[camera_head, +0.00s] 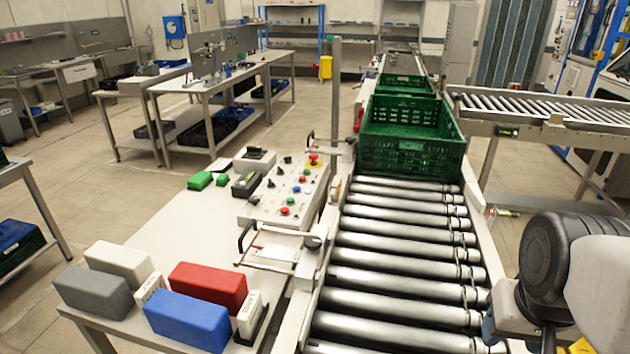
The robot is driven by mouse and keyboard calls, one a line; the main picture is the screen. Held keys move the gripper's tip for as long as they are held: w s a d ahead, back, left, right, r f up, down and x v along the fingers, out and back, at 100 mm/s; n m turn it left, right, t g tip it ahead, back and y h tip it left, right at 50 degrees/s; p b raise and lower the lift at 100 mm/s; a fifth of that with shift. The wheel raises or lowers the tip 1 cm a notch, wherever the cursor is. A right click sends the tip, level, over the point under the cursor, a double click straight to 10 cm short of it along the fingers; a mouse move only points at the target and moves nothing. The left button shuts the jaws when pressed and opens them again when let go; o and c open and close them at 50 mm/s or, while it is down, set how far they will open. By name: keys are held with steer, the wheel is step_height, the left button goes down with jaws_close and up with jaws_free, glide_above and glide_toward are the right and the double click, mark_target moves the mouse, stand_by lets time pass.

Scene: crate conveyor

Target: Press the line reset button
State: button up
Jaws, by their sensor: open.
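A sloped light-grey control panel (268,207) stands on the left side table beside the roller conveyor. It carries several small coloured buttons and black knobs. A red mushroom button (314,158) on a yellow base is at its far right corner. A red button (284,211) is near its front edge, and others in red, green and blue lie between. The labels are too small to read, so I cannot tell which is the line reset button. My gripper is not in view; only part of my arm shows at the lower right, across the conveyor from the panel.
A green crate (410,166) sits on the conveyor rollers (400,275), with another behind it. A metal-framed clipboard-like fixture (275,252) stands in front of the panel. Red (208,287), blue (187,321), grey and white blocks lie on the near table. The near rollers are clear.

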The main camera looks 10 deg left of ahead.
jaws_close()
stand_by(1.4)
